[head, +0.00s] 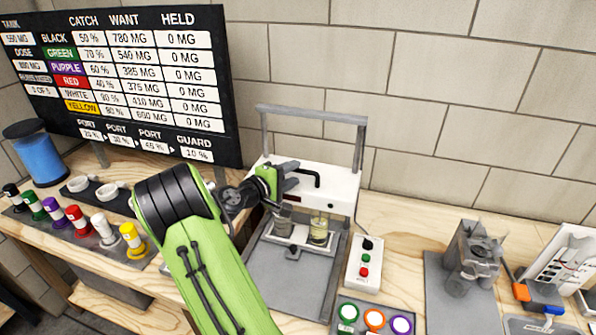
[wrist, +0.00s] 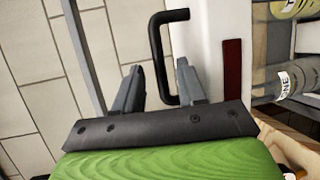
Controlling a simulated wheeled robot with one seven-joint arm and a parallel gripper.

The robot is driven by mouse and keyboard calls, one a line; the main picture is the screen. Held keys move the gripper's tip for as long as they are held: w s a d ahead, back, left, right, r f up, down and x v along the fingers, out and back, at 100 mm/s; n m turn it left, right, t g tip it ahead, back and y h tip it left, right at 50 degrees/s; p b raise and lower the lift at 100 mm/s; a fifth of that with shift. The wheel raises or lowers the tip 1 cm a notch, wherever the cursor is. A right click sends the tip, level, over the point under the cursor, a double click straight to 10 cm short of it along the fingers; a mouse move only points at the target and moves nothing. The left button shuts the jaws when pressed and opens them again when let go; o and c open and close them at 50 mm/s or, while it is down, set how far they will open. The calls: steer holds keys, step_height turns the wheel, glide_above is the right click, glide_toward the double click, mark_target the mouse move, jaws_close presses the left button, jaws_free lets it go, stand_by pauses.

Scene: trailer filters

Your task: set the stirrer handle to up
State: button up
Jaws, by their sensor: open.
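The stirrer is a white box (head: 330,185) on the bench by the wall. A black bent handle (head: 312,176) stands out from its face. It also shows in the wrist view as a black C-shaped bar (wrist: 157,50) joined to the white face. My gripper (head: 294,176) is in front of the box, just left of the handle. In the wrist view my gripper (wrist: 160,82) is open, and the handle's lower part appears between the two grey fingers, close to the right one. I cannot tell whether they touch it.
A grey frame (head: 310,113) rises above the box. Two glass jars, one yellowish (head: 319,229), stand below my gripper. A switch box (head: 363,265) is to the right. Coloured bottles (head: 77,220) and a blue jar (head: 38,158) are left. A grey device (head: 468,258) stands farther right.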

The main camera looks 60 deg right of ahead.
mark_target(299, 169)
steer(key=x, duration=0.3)
steer(key=shift+d, duration=0.2)
steer(key=shift+c, duration=0.3)
jaws_close()
